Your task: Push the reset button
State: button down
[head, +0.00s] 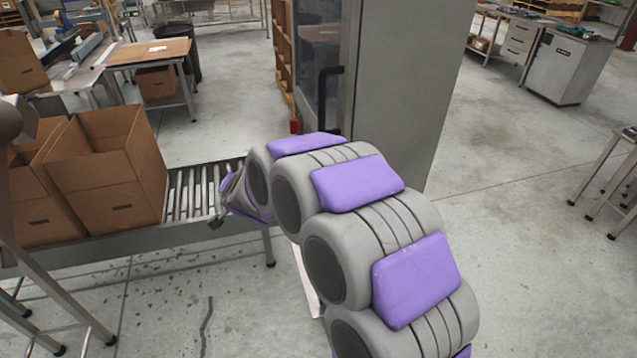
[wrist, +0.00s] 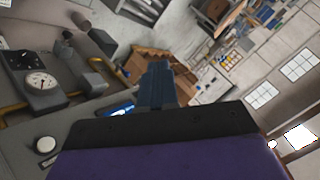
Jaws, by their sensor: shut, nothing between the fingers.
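My gripper (wrist: 162,82) shows in the wrist view as dark fingers closed together, with nothing held between them. In the head view its end (head: 217,221) is small and partly hidden by my arm, beside the roller conveyor. A pale round button-like disc (wrist: 46,145) sits lower on the panel, left of my gripper and apart from the fingers. I cannot read any label, so I cannot tell whether it is the reset button.
Open cardboard boxes (head: 112,185) stand on the roller conveyor (head: 193,190) left of my arm. A tall grey cabinet (head: 405,90) stands just behind my arm. A yellow pipe (wrist: 75,93) and grey blocks project from the panel.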

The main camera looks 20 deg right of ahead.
jog(key=w+d+f+m+t+h+p, duration=0.2)
jog(key=w+d+f+m+h, duration=0.3)
jog(key=w+f+h, duration=0.15)
jog(key=s+d+f+m+g+h+b, duration=0.1)
jog(key=d+h, duration=0.5)
jog(key=d, duration=0.8)
jog(key=shift+s+f+m+b, duration=0.45)
jog(key=shift+s+m+b, duration=0.45)
jog(key=shift+s+m, duration=0.25)
jog(key=shift+a+h, duration=0.1)
jog(key=shift+h, duration=0.15)
jog(key=shift+a, duration=0.35)
